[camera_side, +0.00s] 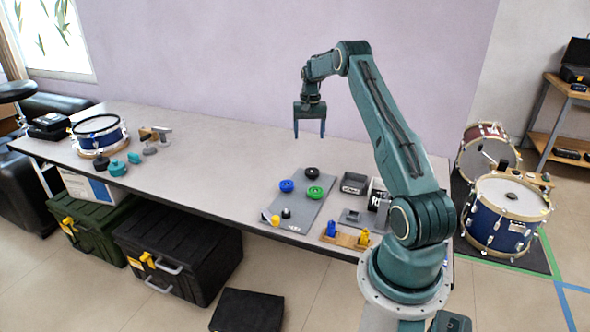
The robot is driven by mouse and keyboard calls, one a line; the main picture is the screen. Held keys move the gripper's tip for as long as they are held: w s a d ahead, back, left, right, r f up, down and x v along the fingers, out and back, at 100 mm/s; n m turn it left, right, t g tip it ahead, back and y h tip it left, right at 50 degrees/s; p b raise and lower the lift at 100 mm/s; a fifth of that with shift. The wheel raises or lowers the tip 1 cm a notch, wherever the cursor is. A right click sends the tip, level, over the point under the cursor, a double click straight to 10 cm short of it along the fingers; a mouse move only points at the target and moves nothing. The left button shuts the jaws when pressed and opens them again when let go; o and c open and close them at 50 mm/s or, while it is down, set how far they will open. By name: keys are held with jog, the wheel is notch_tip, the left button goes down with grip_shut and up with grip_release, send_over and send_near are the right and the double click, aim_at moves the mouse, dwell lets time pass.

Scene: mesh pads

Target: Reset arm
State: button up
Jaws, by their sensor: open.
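My gripper (310,133) hangs in the air above the back part of the grey table (200,176), pointing down. Its two fingers are apart with nothing between them. It is behind and above the grey mat (301,211), clear of everything on it. On the mat lie a blue round piece (287,186), a green round piece (315,192) and a black round piece (312,173). A small black knobbed piece (286,213) and a yellow piece (275,220) are at the mat's near end.
A small dark open box (353,183) and a wooden stand (345,240) with blue and yellow pieces are right of the mat. A blue drum (98,132) and teal pieces (118,168) stand at the left. The table's middle is clear.

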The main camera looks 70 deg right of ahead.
jog(key=w+a+r+n+t+h, duration=0.1)
jog(key=w+a+r+n, duration=0.1)
jog(key=a+r, duration=0.75)
jog(key=w+a+r+n, duration=0.2)
jog(key=a+r, duration=0.6)
jog(key=a, duration=0.2)
jog(key=s+a+r+n+t, duration=0.1)
jog(key=s+a+r+n, duration=0.15)
jog(key=a, duration=0.55)
jog(key=s+a+r+n+t, duration=0.1)
jog(key=s+a+r, duration=0.25)
jog(key=a, duration=0.35)
jog(key=s+a+f+n+t+y, duration=0.1)
jog(key=s+a+n, duration=0.4)
jog(key=s+a, duration=0.9)
jog(key=s+f+t, duration=0.1)
jog(key=s, duration=0.2)
jog(key=shift+s+a+f+n, duration=0.15)
jog(key=shift+s+a+n, duration=0.1)
jog(key=shift+n, duration=0.1)
